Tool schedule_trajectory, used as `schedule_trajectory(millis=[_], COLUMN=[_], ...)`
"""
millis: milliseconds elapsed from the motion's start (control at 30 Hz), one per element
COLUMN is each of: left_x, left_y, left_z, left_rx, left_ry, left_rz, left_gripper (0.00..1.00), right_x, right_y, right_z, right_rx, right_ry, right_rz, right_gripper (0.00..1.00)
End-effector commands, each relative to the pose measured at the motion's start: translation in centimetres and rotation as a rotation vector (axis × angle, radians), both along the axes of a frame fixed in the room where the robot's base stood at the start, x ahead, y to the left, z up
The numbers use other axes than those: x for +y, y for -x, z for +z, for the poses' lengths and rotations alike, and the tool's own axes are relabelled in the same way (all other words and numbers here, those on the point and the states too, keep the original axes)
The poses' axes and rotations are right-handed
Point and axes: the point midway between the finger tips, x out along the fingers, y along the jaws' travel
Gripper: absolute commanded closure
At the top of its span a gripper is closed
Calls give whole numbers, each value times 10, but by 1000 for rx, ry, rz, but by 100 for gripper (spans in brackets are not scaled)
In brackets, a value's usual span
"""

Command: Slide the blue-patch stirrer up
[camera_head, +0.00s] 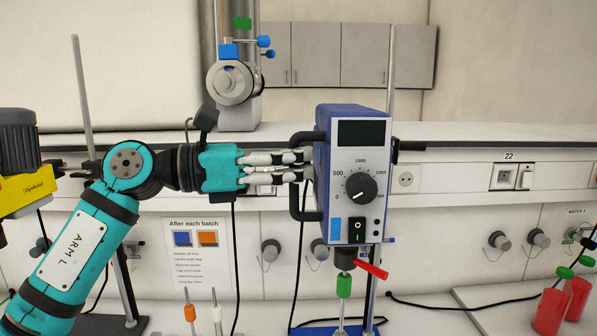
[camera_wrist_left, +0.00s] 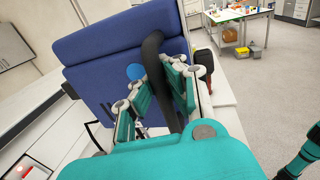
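The blue-patch stirrer (camera_head: 372,150) is a blue box with a pale front, a dial, a black switch and a blue patch (camera_head: 335,230). It is mounted on an upright rod (camera_head: 391,65), with a green-marked shaft below. Its blue housing fills the upper left of the left wrist view (camera_wrist_left: 95,55). My left gripper (camera_head: 307,167) reaches in from the left at the black side handle (camera_head: 294,203). My right gripper is in neither view.
A yellow stirrer (camera_head: 25,190) stands at far left beside another rod. A grey device with blue knobs (camera_head: 235,85) is behind my arm. A notice (camera_head: 195,250) hangs on the panel. Red beakers (camera_head: 550,310) stand at right. A red lever (camera_head: 371,269) sticks out below the stirrer.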

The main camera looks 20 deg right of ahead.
Motion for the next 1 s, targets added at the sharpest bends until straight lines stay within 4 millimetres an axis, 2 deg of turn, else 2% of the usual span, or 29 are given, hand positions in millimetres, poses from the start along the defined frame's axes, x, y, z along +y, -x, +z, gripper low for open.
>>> schedule_trajectory(millis=[33,433,733,1000], left_x=[2,3,1,2], left_y=[-1,-1,0,0], left_z=[6,10,8,5], left_rx=[-1,-3,-2,-2], left_ry=[8,14,9,5], left_rz=[5,7,3,2], left_gripper=[100,100,63,63], right_x=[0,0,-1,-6], right_y=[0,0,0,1], right_z=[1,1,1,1], right_rx=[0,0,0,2], right_ry=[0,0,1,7], right_rz=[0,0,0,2], right_gripper=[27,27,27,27])
